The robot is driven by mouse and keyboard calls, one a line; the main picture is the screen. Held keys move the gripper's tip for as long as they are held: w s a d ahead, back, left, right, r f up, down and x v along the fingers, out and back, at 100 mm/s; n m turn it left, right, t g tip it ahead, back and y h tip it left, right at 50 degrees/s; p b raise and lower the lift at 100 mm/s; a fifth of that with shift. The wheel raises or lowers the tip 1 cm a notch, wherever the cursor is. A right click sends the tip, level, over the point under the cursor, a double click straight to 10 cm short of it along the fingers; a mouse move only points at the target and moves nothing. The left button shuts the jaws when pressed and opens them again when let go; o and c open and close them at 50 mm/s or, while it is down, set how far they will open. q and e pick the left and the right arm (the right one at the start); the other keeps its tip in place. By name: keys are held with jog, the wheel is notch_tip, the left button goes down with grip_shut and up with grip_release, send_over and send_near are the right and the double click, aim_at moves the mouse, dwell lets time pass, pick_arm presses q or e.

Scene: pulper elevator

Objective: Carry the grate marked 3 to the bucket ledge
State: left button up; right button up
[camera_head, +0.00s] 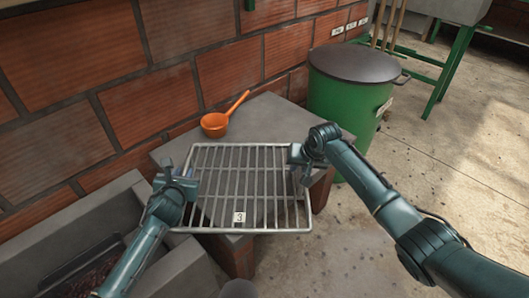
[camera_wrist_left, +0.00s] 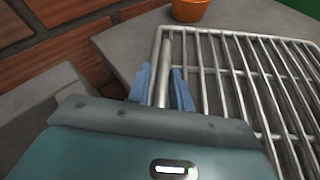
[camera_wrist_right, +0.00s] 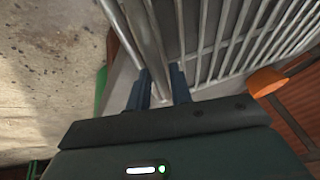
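The grate marked 3 (camera_head: 252,195) is a metal rack of parallel bars with a white tag (camera_head: 239,217) near its front edge. It lies level over a grey-topped brick ledge (camera_head: 272,118), its front part reaching past the ledge's edge. I cannot tell whether it touches the top. My left gripper (camera_head: 180,180) is at its left side, with the side bar between the blue fingers in the left wrist view (camera_wrist_left: 162,88). My right gripper (camera_head: 298,160) is at its right side, fingers closed around the side bar in the right wrist view (camera_wrist_right: 160,92).
An orange ladle (camera_head: 214,124) rests on the ledge behind the grate. A green bin with a dark lid (camera_head: 340,112) stands behind right. A brick wall (camera_head: 150,60) runs along the left and back. A grey trough (camera_head: 70,225) is at front left. Floor at right is clear.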

pick_arm(q)
jog(key=shift+o, duration=1.2)
pick_arm(e)
jog(key=shift+o, duration=1.2)
jog(key=shift+a, duration=0.1)
pick_arm(q)
jog(key=v, duration=1.2)
pick_arm(e)
jog(key=shift+r, duration=0.1)
jog(key=v, duration=1.2)
jog(key=shift+w, duration=0.1)
